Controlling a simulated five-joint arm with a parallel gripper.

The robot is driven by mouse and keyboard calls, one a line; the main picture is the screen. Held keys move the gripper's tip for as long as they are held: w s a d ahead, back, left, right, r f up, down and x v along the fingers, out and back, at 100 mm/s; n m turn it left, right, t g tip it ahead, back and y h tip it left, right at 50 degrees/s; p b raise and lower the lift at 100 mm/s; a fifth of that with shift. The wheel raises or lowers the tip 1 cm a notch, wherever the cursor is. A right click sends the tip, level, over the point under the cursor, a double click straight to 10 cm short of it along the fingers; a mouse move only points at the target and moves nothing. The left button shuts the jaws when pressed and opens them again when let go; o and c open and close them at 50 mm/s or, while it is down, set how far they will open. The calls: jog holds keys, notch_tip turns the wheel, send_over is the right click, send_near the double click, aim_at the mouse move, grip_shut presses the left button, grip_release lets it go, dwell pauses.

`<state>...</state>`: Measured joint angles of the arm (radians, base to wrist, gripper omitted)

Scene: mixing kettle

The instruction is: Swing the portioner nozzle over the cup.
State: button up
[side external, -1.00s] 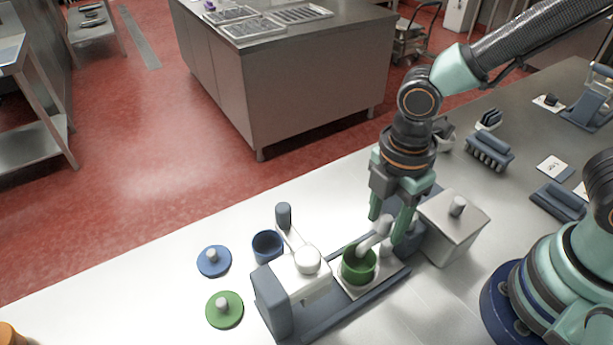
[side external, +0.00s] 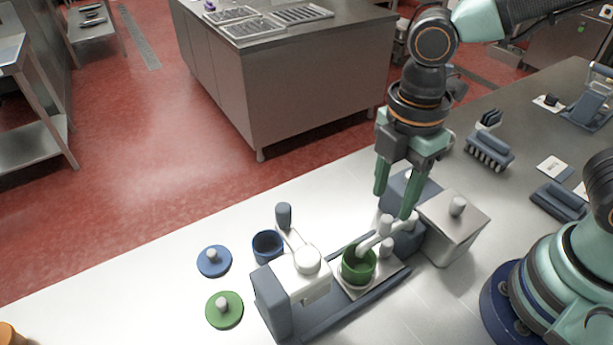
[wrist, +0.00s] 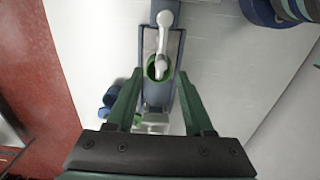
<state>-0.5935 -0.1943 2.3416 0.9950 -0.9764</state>
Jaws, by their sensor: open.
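The pale grey portioner nozzle (side external: 374,240) reaches out from the portioner, with its tip over the mouth of the green cup (side external: 359,270). The wrist view also shows the nozzle (wrist: 163,42) running down to the green cup (wrist: 151,72), its tip over the opening. The cup stands upright on a pale pad on the blue-grey base. My gripper (side external: 394,203) is open and empty, above the nozzle's upright knob and apart from it. In the wrist view, my gripper's fingers (wrist: 160,75) stand spread on either side of the cup.
A white mixer head (side external: 299,272) with a lever stands left of the cup. A blue cup (side external: 267,246), a blue lid (side external: 214,261) and a green lid (side external: 224,309) lie further left. A grey lidded box (side external: 455,226) stands close on the right.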

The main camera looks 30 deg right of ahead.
notch_tip(320, 180, up, 8)
dwell(0.9)
